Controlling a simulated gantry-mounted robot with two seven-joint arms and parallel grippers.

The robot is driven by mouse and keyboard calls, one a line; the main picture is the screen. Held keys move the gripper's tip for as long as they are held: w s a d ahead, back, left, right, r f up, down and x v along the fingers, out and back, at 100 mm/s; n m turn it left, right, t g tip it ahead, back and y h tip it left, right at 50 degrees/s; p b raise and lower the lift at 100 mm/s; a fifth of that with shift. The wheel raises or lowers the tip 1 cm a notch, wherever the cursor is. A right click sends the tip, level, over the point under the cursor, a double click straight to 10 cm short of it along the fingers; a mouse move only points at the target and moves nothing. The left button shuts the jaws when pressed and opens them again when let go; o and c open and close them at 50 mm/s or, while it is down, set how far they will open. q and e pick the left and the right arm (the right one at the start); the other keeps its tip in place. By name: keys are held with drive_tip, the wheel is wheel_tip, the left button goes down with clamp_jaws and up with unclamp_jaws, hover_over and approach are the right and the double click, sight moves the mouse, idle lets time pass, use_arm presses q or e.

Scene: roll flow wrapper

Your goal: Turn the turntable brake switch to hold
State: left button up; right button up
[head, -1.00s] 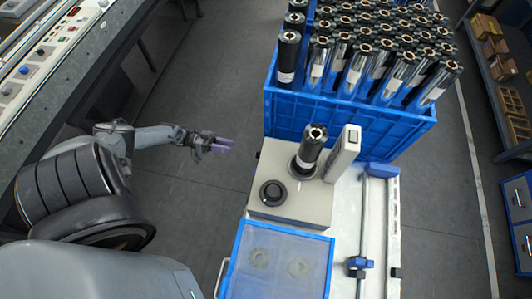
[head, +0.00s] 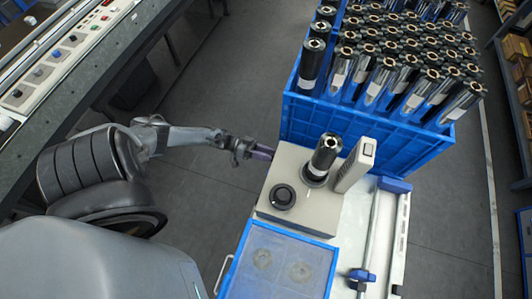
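A beige box (head: 322,221) carries a round black knob (head: 283,197) on its top at the left, which looks like the turntable brake switch. Its exact setting is too small to read. A black roll (head: 326,154) stands upright on a dark round base at the back of the same box. My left gripper (head: 264,153), with purple fingers, is beside the box's back left corner, up and left of the knob and apart from it. I cannot tell whether its fingers are parted. My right gripper is not in view.
A beige upright unit (head: 354,166) stands right of the roll. A blue crate (head: 365,137) full of rolls is behind the box. A blue-framed clear-topped tray (head: 280,262) is in front. A control panel (head: 62,62) lies at the upper left. Open floor lies between.

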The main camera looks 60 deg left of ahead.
use_arm(q)
clamp_jaws()
idle(0.3)
drive_tip(key=shift+m, duration=0.4)
drive_tip(key=shift+s+d+m+b, duration=0.2)
drive_tip(key=shift+m+b, duration=0.35)
drive_tip(key=shift+m, duration=2.25)
drive_tip(key=shift+s+d+m+b, duration=0.15)
drive_tip(key=shift+m+b, duration=0.4)
drive_tip(key=shift+m, duration=2.25)
drive_tip(key=shift+w, duration=0.1)
